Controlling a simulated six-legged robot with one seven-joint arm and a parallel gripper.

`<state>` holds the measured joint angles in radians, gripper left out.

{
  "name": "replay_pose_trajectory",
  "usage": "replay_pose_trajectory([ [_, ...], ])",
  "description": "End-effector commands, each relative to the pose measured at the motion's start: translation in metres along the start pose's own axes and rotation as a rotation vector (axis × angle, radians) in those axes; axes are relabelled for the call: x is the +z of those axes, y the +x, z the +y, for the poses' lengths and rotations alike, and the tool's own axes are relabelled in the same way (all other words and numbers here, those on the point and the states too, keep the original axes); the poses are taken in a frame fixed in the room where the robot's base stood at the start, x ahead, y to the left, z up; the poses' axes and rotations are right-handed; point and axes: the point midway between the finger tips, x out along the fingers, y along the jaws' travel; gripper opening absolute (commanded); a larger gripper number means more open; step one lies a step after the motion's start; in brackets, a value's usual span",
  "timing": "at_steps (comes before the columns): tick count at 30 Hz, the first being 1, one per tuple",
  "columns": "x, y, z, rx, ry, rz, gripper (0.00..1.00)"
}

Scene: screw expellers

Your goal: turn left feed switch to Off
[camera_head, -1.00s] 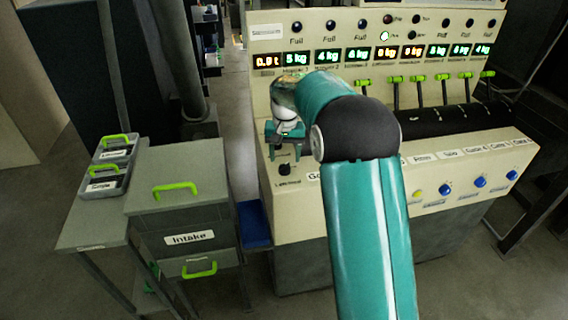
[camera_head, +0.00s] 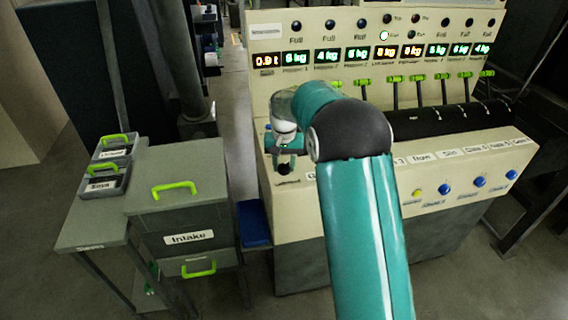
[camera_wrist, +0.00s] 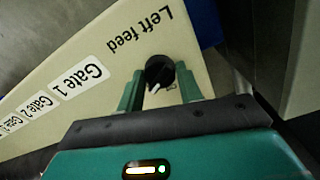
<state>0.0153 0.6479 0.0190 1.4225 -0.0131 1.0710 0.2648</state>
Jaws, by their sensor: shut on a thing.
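The left feed switch is a black round knob (camera_wrist: 158,69) with a white pointer mark, beside the printed words "Left feed" in the wrist view. Its pointer aims toward the gripper side, near a small printed mark that I cannot read. My gripper (camera_wrist: 160,80) has one green finger on each side of the knob and is shut on it. In the head view my gripper (camera_head: 284,156) reaches down to the left end of the console's sloped panel, and the knob (camera_head: 285,170) shows just below the fingers.
The cream console (camera_head: 292,224) carries lit displays, several green-handled levers (camera_head: 420,78) and blue buttons (camera_head: 480,182) to the right. A "Gate 1" label (camera_wrist: 80,82) is beside the knob. An Intake cabinet (camera_head: 187,221) stands left of the console, with small bins (camera_head: 103,183) beside it.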

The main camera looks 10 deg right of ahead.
Motion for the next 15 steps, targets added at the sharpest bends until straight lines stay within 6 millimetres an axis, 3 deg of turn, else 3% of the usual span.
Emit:
replay_pose_trajectory([
  [15, 0.0, -0.0008, 0.0006, 0.0, -0.226, 0.0, 0.13],
])
